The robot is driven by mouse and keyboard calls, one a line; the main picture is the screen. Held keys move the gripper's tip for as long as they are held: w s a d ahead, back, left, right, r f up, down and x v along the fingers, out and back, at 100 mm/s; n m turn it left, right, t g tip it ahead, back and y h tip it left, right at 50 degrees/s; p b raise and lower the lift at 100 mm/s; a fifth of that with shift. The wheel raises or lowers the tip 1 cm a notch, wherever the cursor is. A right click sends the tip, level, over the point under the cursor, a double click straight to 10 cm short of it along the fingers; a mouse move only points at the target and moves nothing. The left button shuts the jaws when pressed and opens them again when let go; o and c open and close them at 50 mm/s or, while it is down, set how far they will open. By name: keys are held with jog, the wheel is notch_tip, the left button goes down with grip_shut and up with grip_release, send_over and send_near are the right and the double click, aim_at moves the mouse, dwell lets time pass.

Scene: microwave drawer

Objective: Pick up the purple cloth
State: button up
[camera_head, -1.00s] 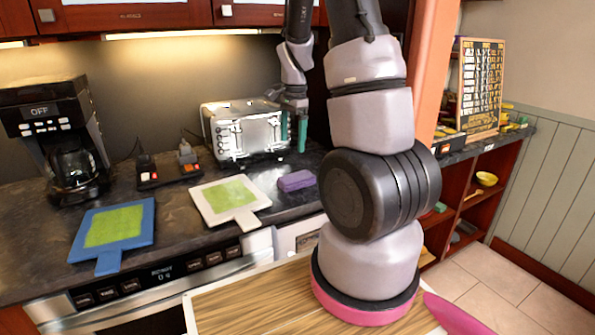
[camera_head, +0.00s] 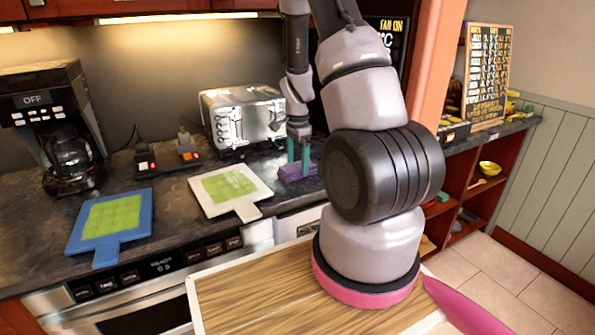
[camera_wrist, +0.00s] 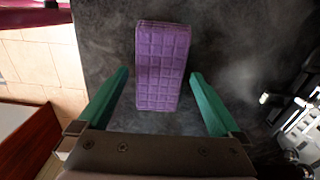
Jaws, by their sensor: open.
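The purple cloth (camera_head: 297,172) is a small folded block with a grid texture, lying on the dark counter right of the white cutting board. In the wrist view the purple cloth (camera_wrist: 162,65) lies lengthwise, its near end between the fingertips of my gripper. My gripper (camera_head: 299,155) is open, with green fingers pointing down at the cloth. In the wrist view my gripper (camera_wrist: 159,78) has one finger on each side of the cloth, with gaps to both sides. I cannot tell how far the tips are above the counter.
A silver toaster (camera_head: 243,118) stands just behind the cloth, close to my gripper. A white board (camera_head: 258,190) and a blue board (camera_head: 143,228) lie to the left. A coffee maker (camera_head: 55,125) stands at far left. The counter's front edge is near the cloth.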

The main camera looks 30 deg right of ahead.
aim_at(297, 166)
jog(key=shift+f, duration=0.4)
jog(key=c, duration=1.2)
jog(key=shift+r, duration=0.15)
notch_tip(297, 166, up, 10)
jog(key=shift+f, duration=0.1)
